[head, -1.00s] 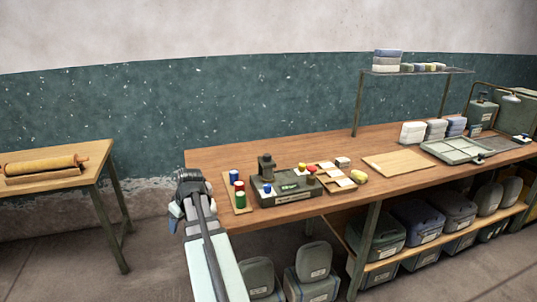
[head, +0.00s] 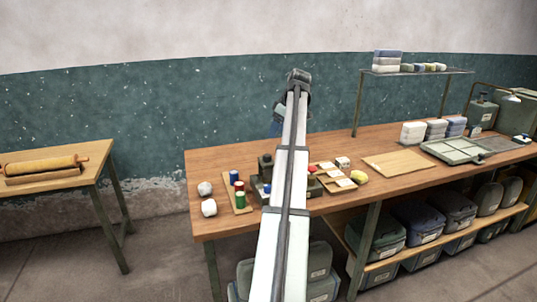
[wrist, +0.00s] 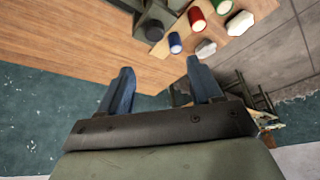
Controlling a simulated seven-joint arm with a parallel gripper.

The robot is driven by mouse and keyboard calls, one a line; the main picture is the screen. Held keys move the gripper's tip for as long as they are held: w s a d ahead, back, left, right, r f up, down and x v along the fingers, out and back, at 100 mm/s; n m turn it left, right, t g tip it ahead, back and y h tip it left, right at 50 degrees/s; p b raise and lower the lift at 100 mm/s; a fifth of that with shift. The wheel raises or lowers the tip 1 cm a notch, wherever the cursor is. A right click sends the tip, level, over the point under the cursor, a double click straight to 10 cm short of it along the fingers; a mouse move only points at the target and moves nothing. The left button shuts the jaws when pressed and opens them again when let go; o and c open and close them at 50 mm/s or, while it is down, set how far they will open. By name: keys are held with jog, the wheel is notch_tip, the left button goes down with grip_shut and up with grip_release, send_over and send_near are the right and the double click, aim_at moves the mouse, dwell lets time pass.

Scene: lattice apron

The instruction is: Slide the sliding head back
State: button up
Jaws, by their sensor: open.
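The dark green bench device (head: 265,163) stands near the left end of the wooden table. I cannot make out clearly which part of it is the sliding head. My arm covers most of the device in the head view; its upright block and left edge show beside the arm. Part of the device (wrist: 157,18) also shows at the top of the wrist view, beyond the fingers. My gripper (wrist: 158,70) is open, with nothing between its two blue fingers. In the head view the arm's end is raised above the back of the table, and the fingertips are hard to see.
A small board with blue, red and green spools (head: 239,205) stands left of the device. Two white lumps (head: 208,208) lie near the table's left end. A small wooden tray (head: 338,178) and a yellow object (head: 360,177) are to the right. A flat board (head: 399,163) lies farther right.

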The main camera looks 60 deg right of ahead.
aim_at(268, 155)
jog(key=x, duration=1.2)
jog(key=shift+s+d+f, duration=0.15)
jog(key=shift+d+f, duration=0.25)
grip_shut()
dwell(0.3)
